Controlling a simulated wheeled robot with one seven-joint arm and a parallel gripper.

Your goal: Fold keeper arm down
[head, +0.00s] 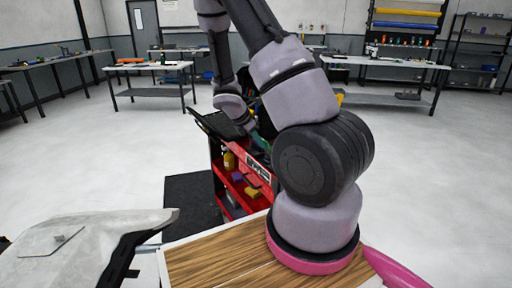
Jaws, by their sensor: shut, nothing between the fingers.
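My gripper (251,127) is small in the head view, at the end of my arm over the top of a red cart (217,150). It looks shut, with nothing seen in it. The black top part (217,124) of the cart lies just left of and below it, tilted in the view. A green item (262,143) shows beside the gripper, partly behind my arm. I cannot make out the keeper arm; my arm hides the right part of the cart top. Whether the gripper touches anything is too small to tell.
The cart shelves hold a yellow bottle (229,160) and coloured blocks (237,178). A dark mat (187,203) lies left of the cart. A pale grey panel (70,250) stands at the front left. Workbenches (150,67) line the back; the floor between is clear.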

